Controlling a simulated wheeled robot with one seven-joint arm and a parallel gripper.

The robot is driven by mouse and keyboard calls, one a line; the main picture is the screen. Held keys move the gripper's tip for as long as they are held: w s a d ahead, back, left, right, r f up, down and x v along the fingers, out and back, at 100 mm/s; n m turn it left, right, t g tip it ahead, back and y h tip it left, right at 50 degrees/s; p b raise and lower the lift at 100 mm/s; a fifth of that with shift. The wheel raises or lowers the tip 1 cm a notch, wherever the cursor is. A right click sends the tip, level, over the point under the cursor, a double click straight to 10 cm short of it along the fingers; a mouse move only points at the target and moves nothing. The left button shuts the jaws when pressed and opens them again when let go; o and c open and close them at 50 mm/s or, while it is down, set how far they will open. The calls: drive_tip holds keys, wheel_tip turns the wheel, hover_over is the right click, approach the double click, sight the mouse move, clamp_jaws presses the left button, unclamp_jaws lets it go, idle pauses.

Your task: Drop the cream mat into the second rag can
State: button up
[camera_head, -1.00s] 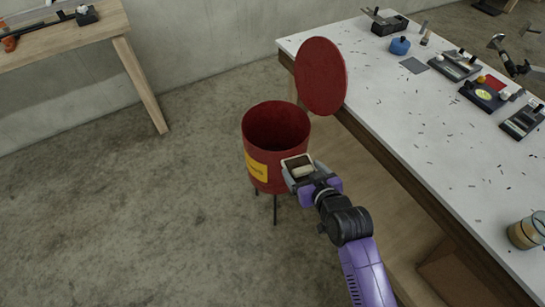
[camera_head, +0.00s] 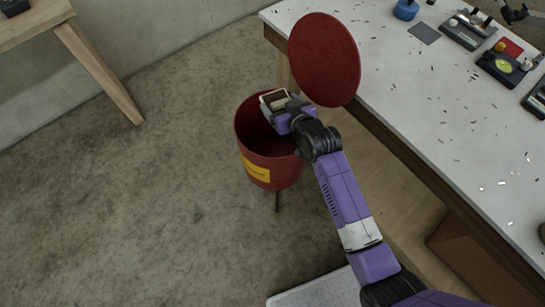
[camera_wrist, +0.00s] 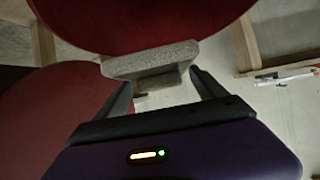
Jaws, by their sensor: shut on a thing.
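The red rag can (camera_head: 270,168) stands on legs on the floor, with a yellow label on its side. Its round red lid (camera_head: 325,60) is raised at the right of its mouth. It is the only rag can in the head view. My gripper (camera_head: 274,102) is shut on the cream mat and overlaps the far part of the can's mouth; its exact height above the rim is hard to tell. In the wrist view the mat (camera_wrist: 150,62) is a pale, thick, speckled piece between the two dark fingertips. Red surfaces lie behind it.
A white-topped workbench (camera_head: 430,130) with scattered dark bits and several devices runs along the right, close to the lid and my arm. A wooden table (camera_head: 35,20) stands at the upper left. The concrete floor left of the can is clear.

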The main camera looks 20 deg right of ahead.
drive_tip(key=shift+f+b, duration=2.35)
drive_tip(key=shift+f, duration=0.45)
drive_tip(key=o, duration=1.4)
drive_tip(key=shift+o, duration=0.2)
drive_tip(key=shift+s+r, duration=0.1)
drive_tip(key=shift+s, duration=0.05)
drive_tip(key=v, duration=0.7)
drive_tip(key=shift+s, duration=0.25)
drive_tip(key=shift+r, duration=0.1)
